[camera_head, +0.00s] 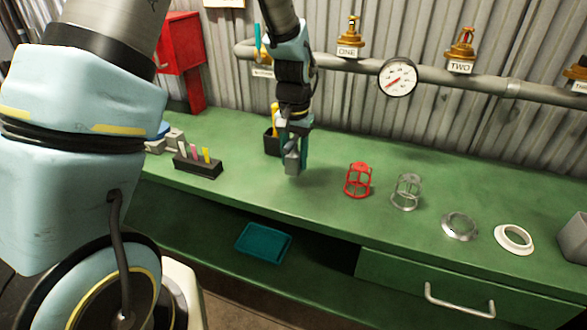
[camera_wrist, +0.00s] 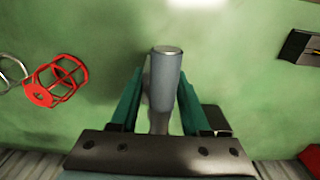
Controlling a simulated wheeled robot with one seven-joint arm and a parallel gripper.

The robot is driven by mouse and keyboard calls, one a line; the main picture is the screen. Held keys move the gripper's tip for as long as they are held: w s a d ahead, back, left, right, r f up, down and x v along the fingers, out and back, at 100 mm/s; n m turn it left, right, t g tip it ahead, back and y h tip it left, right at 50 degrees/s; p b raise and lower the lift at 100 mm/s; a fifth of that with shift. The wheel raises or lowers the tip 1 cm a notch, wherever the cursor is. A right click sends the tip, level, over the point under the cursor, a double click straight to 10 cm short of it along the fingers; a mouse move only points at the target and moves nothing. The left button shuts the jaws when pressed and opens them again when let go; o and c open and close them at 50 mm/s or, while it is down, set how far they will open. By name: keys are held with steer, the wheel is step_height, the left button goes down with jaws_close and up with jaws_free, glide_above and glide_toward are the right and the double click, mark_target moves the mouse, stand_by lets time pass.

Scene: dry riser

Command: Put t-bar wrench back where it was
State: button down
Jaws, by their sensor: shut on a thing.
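My gripper (camera_head: 296,150) is above the green bench, pointing down, its teal fingers shut on the t-bar wrench (camera_head: 291,162). Only a grey cylindrical part of the wrench shows below the fingers, close above the bench top; the rest is hidden by my gripper. In the wrist view, the wrench (camera_wrist: 166,66) stands out as a grey cylinder between the two fingers (camera_wrist: 160,100). I cannot tell whether its lower end touches the bench.
A black holder (camera_head: 271,145) with a yellow-handled tool stands just left of my gripper. A black block (camera_head: 199,166) with coloured sticks is further left. A red cage (camera_head: 357,181), grey cage (camera_head: 406,192) and rings stand right. A pipe with a gauge (camera_head: 398,78) runs behind.

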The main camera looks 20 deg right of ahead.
steer(key=shift+f+p, duration=0.3)
steer(key=shift+f, duration=1.5)
steer(key=shift+f, duration=0.1)
steer(key=shift+f, duration=0.15)
steer(key=shift+c, duration=1.9)
jaws_free()
